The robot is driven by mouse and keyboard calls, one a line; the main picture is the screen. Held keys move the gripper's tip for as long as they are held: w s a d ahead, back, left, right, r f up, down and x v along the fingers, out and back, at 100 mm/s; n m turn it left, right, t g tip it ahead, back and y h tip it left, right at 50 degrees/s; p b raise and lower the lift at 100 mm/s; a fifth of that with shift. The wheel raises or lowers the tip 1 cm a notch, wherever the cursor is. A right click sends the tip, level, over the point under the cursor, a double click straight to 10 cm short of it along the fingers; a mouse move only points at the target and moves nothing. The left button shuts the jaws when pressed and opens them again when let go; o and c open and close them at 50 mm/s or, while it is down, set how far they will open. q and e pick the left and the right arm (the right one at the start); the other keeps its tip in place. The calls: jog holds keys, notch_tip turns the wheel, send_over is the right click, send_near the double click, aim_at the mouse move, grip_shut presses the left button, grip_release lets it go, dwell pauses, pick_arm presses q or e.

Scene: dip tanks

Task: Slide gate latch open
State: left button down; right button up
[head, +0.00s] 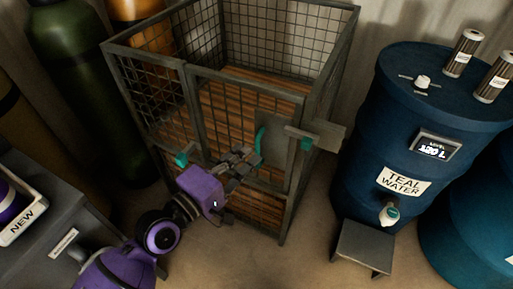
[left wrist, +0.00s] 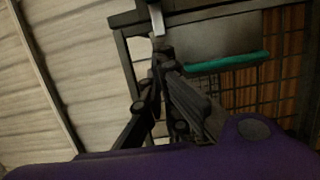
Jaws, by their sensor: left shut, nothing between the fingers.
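A mesh cage with a wooden slat floor stands in the middle of the head view, and its gate (head: 240,112) faces me. A grey plate (head: 279,143) sits on the right part of the gate, with an upright teal handle (head: 259,140) at its left edge. A small teal piece (head: 306,144) shows at the right post. My left gripper (head: 247,156) is shut and empty, just in front of the gate beside the teal handle. In the left wrist view the fingertips (left wrist: 157,58) are together near a pale metal piece (left wrist: 157,20), with the teal handle (left wrist: 228,62) to their right. Contact is unclear.
A blue "TEAL WATER" drum (head: 402,181) stands right of the cage, with a low grey step (head: 365,246) before it. A green cylinder (head: 78,80) is at the left. A grey cabinet (head: 40,235) stands front left. Bare floor lies before the cage.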

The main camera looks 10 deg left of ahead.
aim_at(301, 144)
pick_arm(q)
jog(key=w+d, duration=0.2)
jog(key=w+d+p, duration=0.1)
jog(key=w+d, duration=0.1)
jog(key=d, duration=0.1)
jog(key=w+d, duration=0.2)
jog(key=shift+w+d, duration=0.15)
jog(key=shift+d, duration=0.55)
jog(key=d+p, duration=0.1)
jog(key=d, duration=0.1)
jog(key=s+d+p, duration=0.1)
jog(key=d, duration=0.1)
jog(key=shift+s+r, duration=0.1)
jog(key=shift+s, duration=0.1)
jog(key=shift+s+d, duration=0.1)
jog(key=shift+d, duration=0.1)
